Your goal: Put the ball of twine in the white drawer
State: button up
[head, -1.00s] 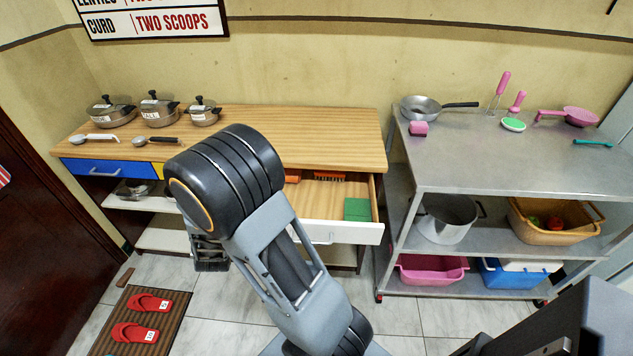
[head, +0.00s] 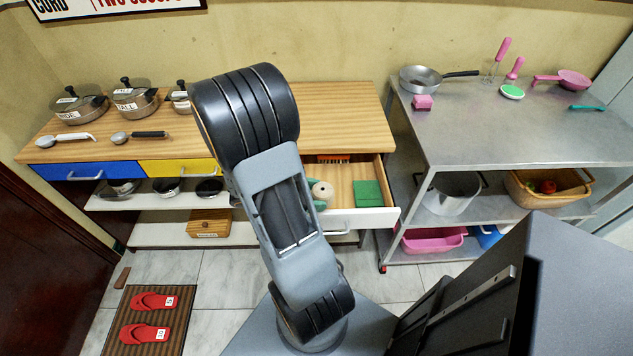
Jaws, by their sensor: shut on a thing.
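The cream ball of twine (head: 321,190) shows just right of my arm, over the open white drawer (head: 362,217). My gripper (head: 319,203) is mostly hidden behind my arm; a small greenish part shows against the ball, and it is shut on it. The ball is inside the drawer's outline in this view, but I cannot tell whether it touches the drawer floor. A green sponge-like block (head: 368,193) and an orange-red brush (head: 333,158) lie in the drawer. My arm hides its left part.
The wooden counter (head: 350,115) is above the drawer, with pots (head: 134,100) and ladles at left. Blue (head: 85,172) and yellow (head: 180,172) drawers are shut. A metal cart (head: 520,135) stands at right. Red slippers (head: 150,302) lie on a floor mat.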

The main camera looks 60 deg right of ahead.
jog(key=w+d+f, duration=0.1)
jog(key=d+f, duration=0.2)
jog(key=w+d+f+b, duration=0.1)
jog(key=w+d+f, duration=0.1)
jog(key=d, duration=0.2)
jog(key=w+d+f, duration=0.2)
jog(key=d+f, duration=0.1)
jog(key=shift+w+d+f, duration=0.15)
jog(key=shift+d+f, duration=0.05)
jog(key=shift+f, duration=0.1)
jog(key=f, duration=0.2)
jog(key=shift+w+d+f+b, duration=0.15)
jog(key=shift+d+f+b, duration=0.15)
jog(key=shift+f, duration=0.6)
